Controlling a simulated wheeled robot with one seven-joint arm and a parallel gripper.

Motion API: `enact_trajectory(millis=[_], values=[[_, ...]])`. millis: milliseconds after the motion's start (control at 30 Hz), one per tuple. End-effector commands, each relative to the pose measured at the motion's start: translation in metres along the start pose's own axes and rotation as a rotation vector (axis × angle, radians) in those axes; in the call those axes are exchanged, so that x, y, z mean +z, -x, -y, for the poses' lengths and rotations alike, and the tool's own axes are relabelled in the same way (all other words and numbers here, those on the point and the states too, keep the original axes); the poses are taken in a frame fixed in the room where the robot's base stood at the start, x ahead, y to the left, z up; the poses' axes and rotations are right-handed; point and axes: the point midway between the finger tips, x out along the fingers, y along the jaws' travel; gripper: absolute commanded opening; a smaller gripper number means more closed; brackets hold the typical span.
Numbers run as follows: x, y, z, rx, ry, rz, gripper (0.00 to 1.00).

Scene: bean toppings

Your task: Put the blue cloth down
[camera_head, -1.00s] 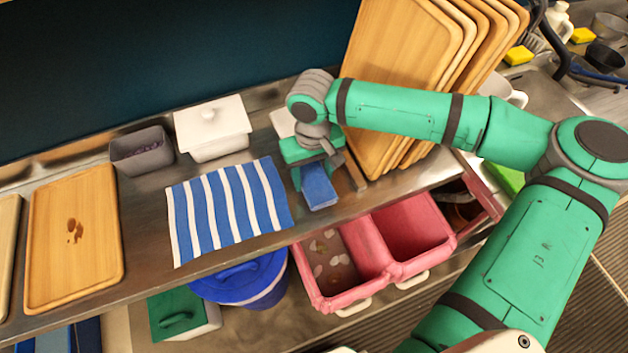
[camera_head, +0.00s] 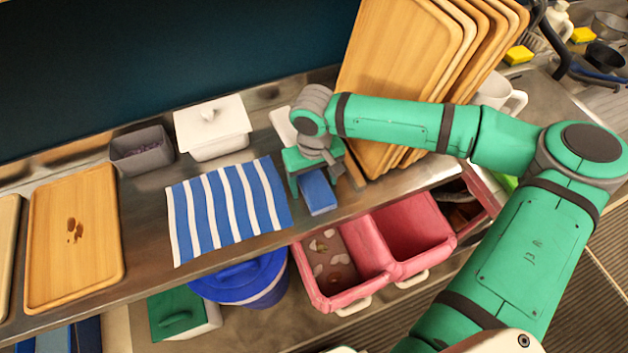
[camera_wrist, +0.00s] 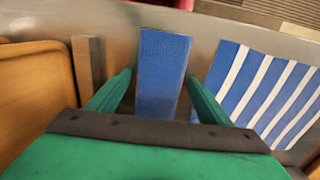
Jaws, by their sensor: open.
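The blue cloth (camera_head: 318,193) is a small folded blue piece lying on the metal counter, right of the striped cloth. It also shows in the wrist view (camera_wrist: 163,65), lying between my fingers. My gripper (camera_head: 317,182) is over its back end, with the green fingers open on either side of it. In the wrist view my gripper (camera_wrist: 158,92) shows a gap between each fingertip and the cloth's sides. The cloth's back end is hidden under the gripper.
A blue-and-white striped cloth (camera_head: 228,207) lies just left. Wooden boards (camera_head: 395,60) lean at the right, with a wooden block (camera_wrist: 88,65) close by. A white lidded dish (camera_head: 213,128) stands behind. Pink bins (camera_head: 412,232) sit below the counter's front edge.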

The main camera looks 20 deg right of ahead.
Motion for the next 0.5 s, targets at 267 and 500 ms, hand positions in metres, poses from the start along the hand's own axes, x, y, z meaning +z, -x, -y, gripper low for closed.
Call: enact_trajectory(millis=[267,500], values=[[-0.001,0.023,0.0,0.001,0.0,-0.002,0.73],[-0.001,0.072,0.0,0.0,0.001,-0.003,0.73]])
